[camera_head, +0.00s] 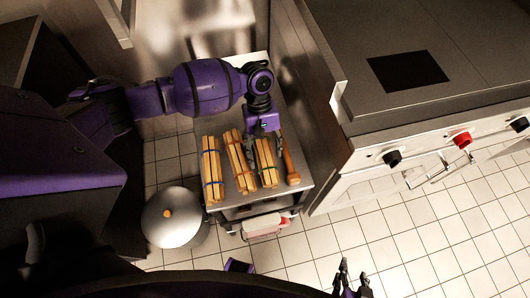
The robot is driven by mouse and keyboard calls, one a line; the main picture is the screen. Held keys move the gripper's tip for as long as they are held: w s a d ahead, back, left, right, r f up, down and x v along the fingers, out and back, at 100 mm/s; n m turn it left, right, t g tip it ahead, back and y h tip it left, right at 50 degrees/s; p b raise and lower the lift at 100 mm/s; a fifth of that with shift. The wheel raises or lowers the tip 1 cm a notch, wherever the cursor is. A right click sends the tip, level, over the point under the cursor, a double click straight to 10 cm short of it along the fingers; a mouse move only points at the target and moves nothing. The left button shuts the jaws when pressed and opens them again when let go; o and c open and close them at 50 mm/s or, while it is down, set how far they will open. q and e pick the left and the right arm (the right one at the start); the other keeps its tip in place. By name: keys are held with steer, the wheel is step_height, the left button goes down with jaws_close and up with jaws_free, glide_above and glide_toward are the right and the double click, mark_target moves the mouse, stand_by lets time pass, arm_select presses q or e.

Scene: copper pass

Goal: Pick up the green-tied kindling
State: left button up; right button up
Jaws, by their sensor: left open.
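Three bundles of kindling lie side by side on a small metal cart top (222,212). The left bundle (211,165) has a blue tie. The middle bundle (240,170) has a tie whose colour I cannot make out well. The right bundle (266,170) has a tie that looks dark green, though small. My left gripper (264,146) is open, pointing down at the far end of the right bundle; I cannot tell whether it touches. My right gripper (352,278) is at the bottom edge, away from the cart, its fingers apart and empty.
A wooden tool with a rounded handle (290,165) lies just right of the right bundle. A round grey lidded bin (175,217) stands left of the cart. A stove (420,130) with knobs fills the right. Tiled floor (400,240) is clear in front.

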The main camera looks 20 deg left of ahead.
mark_target(266, 158)
arm_select(q)
steer(key=x, duration=0.3)
steer(key=shift+d+f, duration=0.1)
steer(key=shift+f, duration=0.5)
steer(key=c, duration=1)
steer(key=shift+c, duration=0.7)
arm_select(e)
steer(key=shift+w, duration=0.3)
